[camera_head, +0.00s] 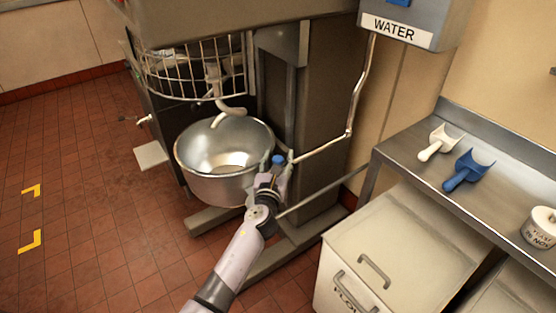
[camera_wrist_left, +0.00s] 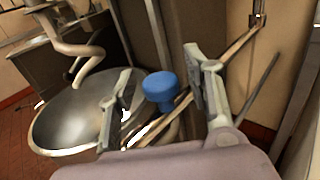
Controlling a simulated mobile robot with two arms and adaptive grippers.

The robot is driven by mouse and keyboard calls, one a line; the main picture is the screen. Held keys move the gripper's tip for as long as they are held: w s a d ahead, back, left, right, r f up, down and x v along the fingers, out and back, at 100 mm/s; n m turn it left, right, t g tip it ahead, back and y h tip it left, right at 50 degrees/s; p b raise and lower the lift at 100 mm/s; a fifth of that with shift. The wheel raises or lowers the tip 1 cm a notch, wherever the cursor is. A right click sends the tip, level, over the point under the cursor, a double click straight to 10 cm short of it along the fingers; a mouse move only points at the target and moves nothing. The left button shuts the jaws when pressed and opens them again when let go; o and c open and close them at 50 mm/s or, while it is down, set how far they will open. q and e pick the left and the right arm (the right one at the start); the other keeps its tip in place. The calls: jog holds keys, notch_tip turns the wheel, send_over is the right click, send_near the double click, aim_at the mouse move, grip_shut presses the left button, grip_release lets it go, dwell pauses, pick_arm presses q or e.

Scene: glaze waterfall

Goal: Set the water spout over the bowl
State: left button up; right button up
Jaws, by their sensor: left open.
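The water spout (camera_head: 325,147) is a thin jointed metal pipe coming down from the grey box marked WATER and reaching left toward the mixer. A blue knob (camera_head: 278,159) sits at its near end; in the left wrist view the knob (camera_wrist_left: 159,87) shows between my fingers. The steel bowl (camera_head: 222,160) stands under the mixer's hook, and it also shows in the left wrist view (camera_wrist_left: 75,118). My left gripper (camera_head: 278,161) is open around the knob, just off the bowl's right rim. Contact between fingers and knob cannot be told. My right gripper is not in view.
The mixer's wire guard (camera_head: 195,70) and hook (camera_head: 228,104) are above the bowl. A steel table (camera_head: 490,205) at right holds a white scoop (camera_head: 439,142), a blue scoop (camera_head: 466,170) and a white tub (camera_head: 540,228). A flour bin (camera_head: 385,250) stands below. The floor at left is clear.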

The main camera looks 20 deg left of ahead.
pick_arm(q)
jog(key=shift+c, duration=0.5)
grip_shut()
dwell(0.3)
